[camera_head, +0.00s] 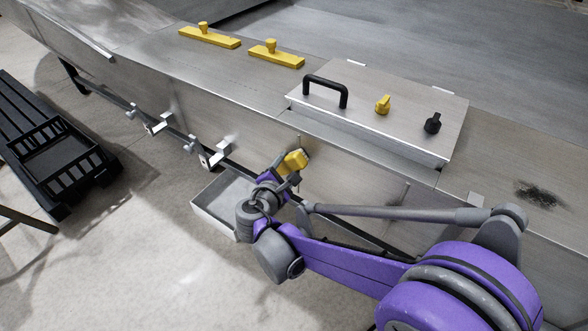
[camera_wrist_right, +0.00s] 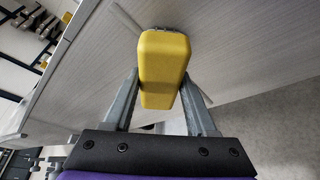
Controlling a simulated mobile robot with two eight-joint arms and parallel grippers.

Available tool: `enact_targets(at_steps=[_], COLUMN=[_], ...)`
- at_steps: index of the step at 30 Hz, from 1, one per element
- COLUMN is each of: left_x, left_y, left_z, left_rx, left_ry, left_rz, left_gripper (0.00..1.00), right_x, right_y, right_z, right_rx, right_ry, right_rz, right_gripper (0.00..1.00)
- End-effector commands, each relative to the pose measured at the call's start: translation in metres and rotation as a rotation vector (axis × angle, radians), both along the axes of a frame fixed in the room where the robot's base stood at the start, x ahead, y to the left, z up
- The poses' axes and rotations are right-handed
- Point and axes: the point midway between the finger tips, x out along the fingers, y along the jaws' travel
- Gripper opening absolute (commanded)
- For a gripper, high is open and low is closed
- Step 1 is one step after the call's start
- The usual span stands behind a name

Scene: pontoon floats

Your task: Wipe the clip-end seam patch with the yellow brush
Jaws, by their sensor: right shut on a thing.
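The yellow brush (camera_head: 294,161) is held by my right gripper (camera_head: 286,174), in front of the pontoon's near edge, below the grey box. In the right wrist view its yellow block (camera_wrist_right: 163,62) sits between the two grey fingers of the gripper (camera_wrist_right: 160,90), which are shut on it. The brush's bristles are not clearly visible. A dark smudged patch (camera_head: 538,194) lies on the metal deck at the far right, well apart from the brush. It is the only dark patch I see; I cannot tell whether it is the clip-end one. My left gripper is not in view.
A raised metal box (camera_head: 385,100) with a black handle (camera_head: 325,90), a yellow knob (camera_head: 382,104) and a black knob (camera_head: 433,123) stands between brush and patch. Two yellow bars (camera_head: 209,37) (camera_head: 276,54) lie behind. Metal clips (camera_head: 212,155) and an open tray (camera_head: 215,200) line the near side.

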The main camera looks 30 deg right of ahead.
Motion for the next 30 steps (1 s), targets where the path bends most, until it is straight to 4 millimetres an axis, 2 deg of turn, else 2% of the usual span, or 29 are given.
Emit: enact_targets(at_steps=[5,14,30], left_x=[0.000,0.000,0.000], left_y=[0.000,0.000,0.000], left_z=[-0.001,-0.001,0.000], left_rx=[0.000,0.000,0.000], left_ry=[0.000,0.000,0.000], left_rz=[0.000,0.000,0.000], left_gripper=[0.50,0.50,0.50], right_x=[0.012,0.012,-0.007], right_y=[0.004,0.005,0.052], right_z=[0.000,0.001,0.000], right_rx=[-0.002,-0.002,0.000], right_ry=[0.000,0.000,-0.001], right_rz=[0.000,0.000,0.003], right_gripper=[0.13,0.13,0.13])
